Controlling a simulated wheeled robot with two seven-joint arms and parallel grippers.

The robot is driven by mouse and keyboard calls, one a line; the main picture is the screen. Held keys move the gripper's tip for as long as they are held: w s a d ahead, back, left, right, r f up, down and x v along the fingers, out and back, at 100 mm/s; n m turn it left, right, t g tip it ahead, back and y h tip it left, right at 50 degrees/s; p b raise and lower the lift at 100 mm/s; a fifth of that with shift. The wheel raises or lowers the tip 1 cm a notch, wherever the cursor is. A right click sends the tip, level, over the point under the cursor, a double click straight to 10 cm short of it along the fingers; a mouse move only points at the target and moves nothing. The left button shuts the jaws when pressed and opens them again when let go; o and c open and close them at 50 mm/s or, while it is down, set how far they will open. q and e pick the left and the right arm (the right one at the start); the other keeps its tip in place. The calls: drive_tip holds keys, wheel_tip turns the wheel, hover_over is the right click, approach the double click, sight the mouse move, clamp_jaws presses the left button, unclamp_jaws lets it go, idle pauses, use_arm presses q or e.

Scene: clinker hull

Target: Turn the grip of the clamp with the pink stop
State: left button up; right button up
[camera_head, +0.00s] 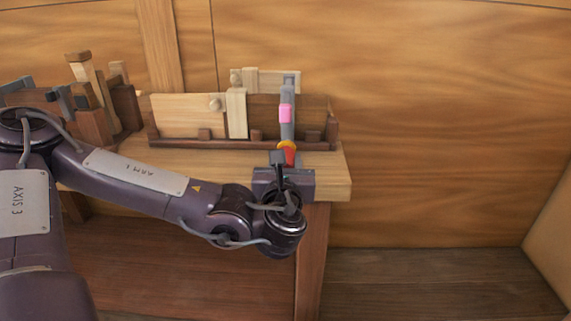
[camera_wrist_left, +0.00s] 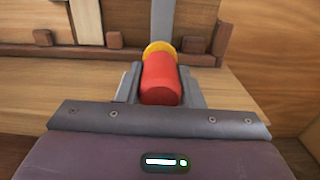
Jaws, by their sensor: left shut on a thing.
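The clamp (camera_head: 287,125) has a grey bar with a pink stop (camera_head: 285,113) on it. It reaches from the planks at the back toward my left gripper. Its red grip (camera_wrist_left: 161,82) has a yellow collar (camera_wrist_left: 158,48) at the far end, and both show in the left wrist view. My left gripper (camera_head: 286,158) is shut on the red grip, with one finger on each side of it. In the head view the gripper and wrist hide most of the grip. My right gripper is not in view.
The wooden bench (camera_head: 335,178) carries a dark rack (camera_head: 240,146) holding pale planks (camera_head: 185,115). More wooden pieces and clamps (camera_head: 95,100) stand at the left, behind my arm. A plank wall (camera_head: 430,110) rises behind. The space right of the bench is free.

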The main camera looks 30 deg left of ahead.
use_arm(q)
drive_tip(key=n, duration=0.2)
drive_tip(key=shift+n+b, duration=0.3)
drive_tip(key=n, duration=0.2)
drive_tip(key=shift+n, duration=0.4)
drive_tip(key=shift+n+b, duration=0.4)
drive_tip(key=shift+n, duration=0.5)
drive_tip(key=n+b, duration=0.1)
drive_tip(key=n, duration=0.9)
drive_tip(key=shift+b, duration=0.3)
drive_tip(key=n, duration=0.2)
drive_tip(key=shift+n, duration=0.4)
drive_tip(key=n, duration=0.2)
drive_tip(key=shift+r+n+b, duration=0.1)
drive_tip(key=shift+n+b, duration=0.2)
drive_tip(key=shift+b, duration=0.1)
drive_tip(key=n, duration=0.3)
drive_tip(key=shift+r+n+b, duration=0.15)
drive_tip(key=shift+n+b, duration=0.15)
drive_tip(key=shift+n, duration=0.7)
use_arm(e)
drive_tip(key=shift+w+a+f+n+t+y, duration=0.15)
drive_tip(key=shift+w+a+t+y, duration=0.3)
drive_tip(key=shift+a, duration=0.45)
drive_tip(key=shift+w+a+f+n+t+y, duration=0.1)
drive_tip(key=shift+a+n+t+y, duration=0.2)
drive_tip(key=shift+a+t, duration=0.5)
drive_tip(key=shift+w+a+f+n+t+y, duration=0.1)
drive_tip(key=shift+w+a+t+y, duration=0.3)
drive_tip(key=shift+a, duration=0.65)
